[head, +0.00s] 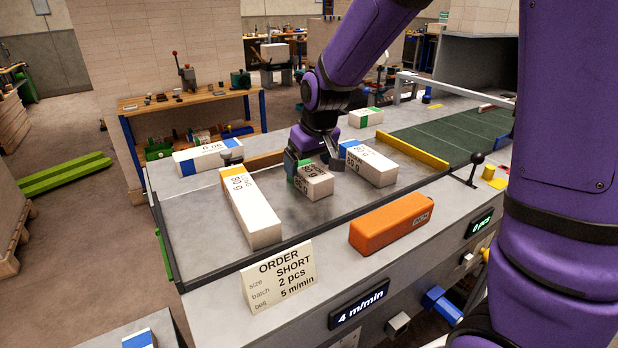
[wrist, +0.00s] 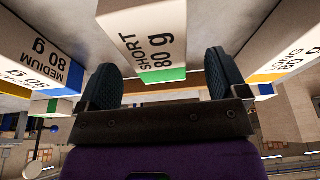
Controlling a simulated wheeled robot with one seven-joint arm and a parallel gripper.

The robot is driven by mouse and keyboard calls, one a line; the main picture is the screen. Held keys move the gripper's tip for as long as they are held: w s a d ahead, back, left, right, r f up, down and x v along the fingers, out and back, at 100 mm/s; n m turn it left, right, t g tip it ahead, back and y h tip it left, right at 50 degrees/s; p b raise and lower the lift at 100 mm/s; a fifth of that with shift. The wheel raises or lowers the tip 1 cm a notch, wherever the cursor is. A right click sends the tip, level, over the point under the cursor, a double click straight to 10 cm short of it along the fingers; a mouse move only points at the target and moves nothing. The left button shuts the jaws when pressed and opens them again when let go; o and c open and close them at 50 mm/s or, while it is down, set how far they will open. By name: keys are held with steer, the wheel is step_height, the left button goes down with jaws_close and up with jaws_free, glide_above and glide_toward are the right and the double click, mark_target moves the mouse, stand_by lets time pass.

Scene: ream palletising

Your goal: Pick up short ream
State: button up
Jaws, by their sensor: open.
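The short ream (head: 316,183) is a small white block with a green end, lying on the grey table between two longer reams. In the wrist view the short ream (wrist: 145,35) shows its "SHORT 80 g" print and green band. My gripper (head: 314,161) is open, at the green end of this ream. In the wrist view, my gripper's (wrist: 163,78) two dark pads stand on either side of the green end, with gaps visible.
A blue-ended medium ream (head: 374,165) lies close right, a yellow-ended long ream (head: 250,210) to the left. Another green-marked ream (head: 366,117) lies farther back. An orange block (head: 391,222) and order card (head: 280,277) stand in front. A green belt (head: 450,132) runs at right.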

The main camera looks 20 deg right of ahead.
mark_target(309, 168)
steer(key=x, duration=0.4)
steer(key=shift+s+d+f, duration=0.1)
steer(key=shift+d+f, duration=0.05)
steer(key=shift+f, duration=0.1)
steer(key=c, duration=1.2)
